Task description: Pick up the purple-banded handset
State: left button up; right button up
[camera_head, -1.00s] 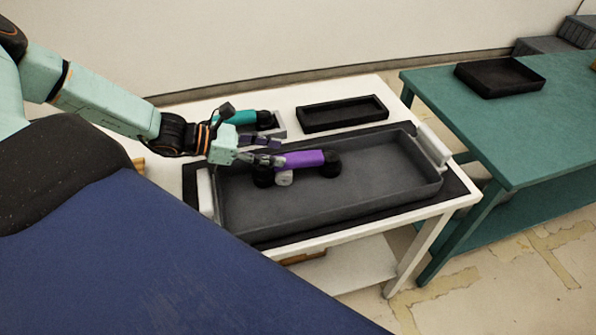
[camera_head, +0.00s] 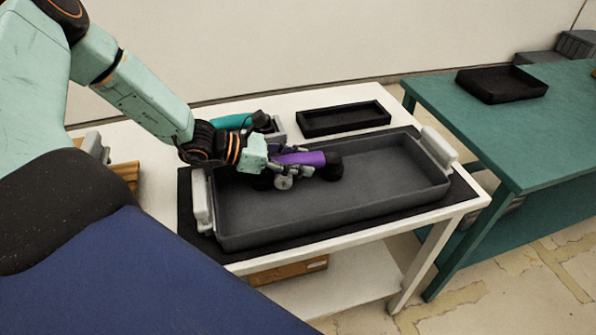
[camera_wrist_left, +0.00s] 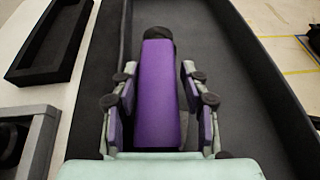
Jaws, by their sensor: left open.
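The purple-banded handset (camera_head: 307,159) lies in the large dark grey tray (camera_head: 380,192) on the white table, near the tray's left end. Its black end (camera_head: 331,168) points right. In the left wrist view its purple grip (camera_wrist_left: 157,92) runs lengthwise between the fingers. My left gripper (camera_head: 289,168) is open around the grip, one finger on each side. In the wrist view the gripper (camera_wrist_left: 157,100) shows small gaps beside the grip. The handset's near end is hidden by the gripper's palm. My right gripper is in neither view.
A teal-banded handset (camera_head: 232,121) lies by a grey cradle behind the tray. An empty black tray (camera_head: 343,117) stands at the back. The grey tray's right part is bare. A green table (camera_head: 500,130) with a black bin (camera_head: 501,84) stands at the right.

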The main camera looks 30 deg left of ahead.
pick_arm(q)
jog(key=shift+a, duration=0.15)
grip_shut()
dwell(0.4)
